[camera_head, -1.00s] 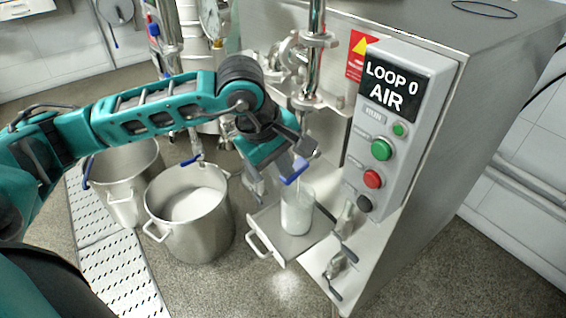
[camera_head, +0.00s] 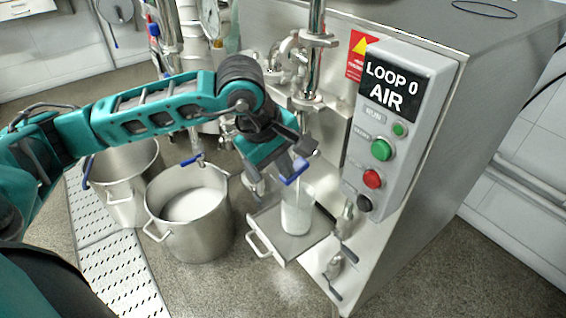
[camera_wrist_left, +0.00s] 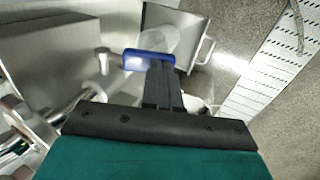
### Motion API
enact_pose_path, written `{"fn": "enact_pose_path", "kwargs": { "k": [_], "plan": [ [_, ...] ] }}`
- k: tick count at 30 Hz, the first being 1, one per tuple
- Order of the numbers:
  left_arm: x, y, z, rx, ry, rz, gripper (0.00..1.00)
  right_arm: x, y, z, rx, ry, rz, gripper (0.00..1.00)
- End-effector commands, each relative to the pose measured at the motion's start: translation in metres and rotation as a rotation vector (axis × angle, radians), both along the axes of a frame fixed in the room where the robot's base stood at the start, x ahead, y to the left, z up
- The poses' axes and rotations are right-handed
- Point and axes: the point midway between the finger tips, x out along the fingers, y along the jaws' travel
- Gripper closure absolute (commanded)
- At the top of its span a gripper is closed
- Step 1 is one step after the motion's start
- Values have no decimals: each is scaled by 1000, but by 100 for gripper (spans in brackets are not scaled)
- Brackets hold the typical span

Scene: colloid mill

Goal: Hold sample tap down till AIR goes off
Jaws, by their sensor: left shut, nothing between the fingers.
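The sample tap's blue handle (camera_head: 295,171) shows at my left gripper (camera_head: 290,158), above a clear beaker (camera_head: 296,213) with whitish contents. In the left wrist view the shut fingers (camera_wrist_left: 161,75) reach the blue handle (camera_wrist_left: 150,60) and appear to touch it, with nothing between them. The beaker (camera_wrist_left: 158,40) is partly hidden behind the handle there. A pale stream seems to run from the tap into the beaker. The control panel's display (camera_head: 394,88) reads "LOOP 0" and "AIR". My right gripper is not in view.
The beaker stands on a metal shelf (camera_head: 272,242) with a handle. Two steel pots stand on the left, the nearer one (camera_head: 205,240) holding white liquid. The panel has a green button (camera_head: 381,150) and a red button (camera_head: 372,178). Black-handled valves (camera_head: 335,265) sit below right.

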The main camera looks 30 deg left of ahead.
Motion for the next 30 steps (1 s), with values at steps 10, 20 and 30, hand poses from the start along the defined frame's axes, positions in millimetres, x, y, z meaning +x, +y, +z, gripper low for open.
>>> {"fn": "enact_pose_path", "kwargs": {
  "k": [10, 20, 30],
  "plan": [
    [0, 0, -1, 0, 2, 0, 100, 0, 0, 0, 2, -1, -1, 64],
    [0, 0, 3, 0, 2, 0, 100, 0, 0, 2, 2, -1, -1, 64],
    [0, 0, 16, 0, 2, 0, 100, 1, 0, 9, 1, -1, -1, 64]
  ]
}}
